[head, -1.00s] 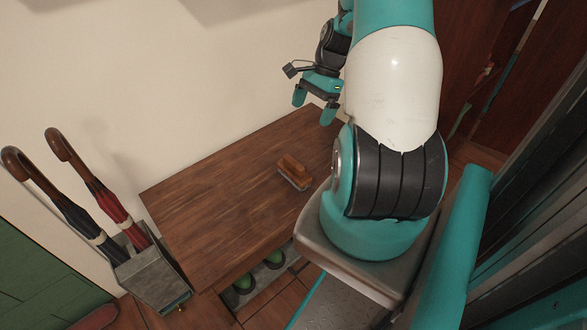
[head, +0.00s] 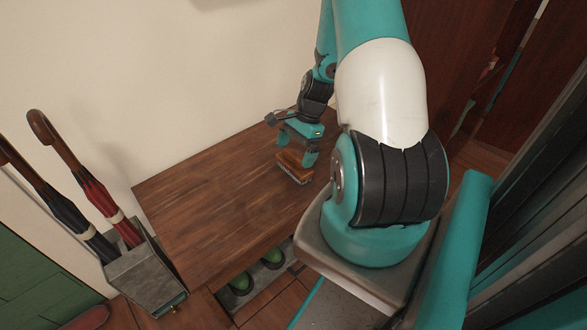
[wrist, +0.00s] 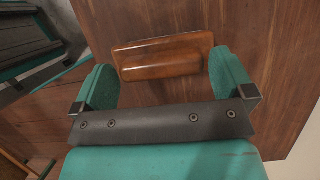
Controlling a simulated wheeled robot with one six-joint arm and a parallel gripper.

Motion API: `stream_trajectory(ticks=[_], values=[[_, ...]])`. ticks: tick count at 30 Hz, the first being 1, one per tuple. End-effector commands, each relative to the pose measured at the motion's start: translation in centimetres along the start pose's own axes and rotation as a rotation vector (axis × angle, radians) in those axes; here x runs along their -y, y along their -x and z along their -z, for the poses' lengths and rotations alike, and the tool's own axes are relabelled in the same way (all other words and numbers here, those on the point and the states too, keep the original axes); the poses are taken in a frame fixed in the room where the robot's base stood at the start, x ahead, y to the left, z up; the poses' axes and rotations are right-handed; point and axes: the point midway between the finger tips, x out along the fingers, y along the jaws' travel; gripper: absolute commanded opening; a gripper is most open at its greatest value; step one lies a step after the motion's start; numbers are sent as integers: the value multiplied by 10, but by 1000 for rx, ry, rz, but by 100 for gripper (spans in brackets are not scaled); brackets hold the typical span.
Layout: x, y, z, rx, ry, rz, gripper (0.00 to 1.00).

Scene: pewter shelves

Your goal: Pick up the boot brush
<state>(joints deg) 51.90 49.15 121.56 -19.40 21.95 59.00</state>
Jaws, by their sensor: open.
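The boot brush (head: 294,169) has a brown wooden back and pale bristles at its lower edge. It lies bristles down on the wooden bench top (head: 215,200). My gripper (head: 296,158) is open, just above the brush, and hides part of it in the head view. In the wrist view the brush (wrist: 162,58) lies crosswise between my two teal fingers, seen from above. The gripper (wrist: 165,85) has a finger near each end of the brush. I cannot tell whether either finger touches it.
A grey stand (head: 146,280) with two wood-handled umbrellas (head: 93,190) is left of the bench. Green shoes (head: 257,268) sit on a lower shelf under the bench front. The wall is behind. The bench's left part is clear.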

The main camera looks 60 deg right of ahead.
Motion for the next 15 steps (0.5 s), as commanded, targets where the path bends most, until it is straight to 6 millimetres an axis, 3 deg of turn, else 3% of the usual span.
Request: stream_trajectory(ticks=[3, 9, 14, 15], values=[[0, -16, 0, 0, 1, -1, 100], [0, -15, 0, -1, 0, 1, 100], [0, -15, 0, -1, 0, 1, 66], [0, -14, 0, -1, 0, 1, 64]])
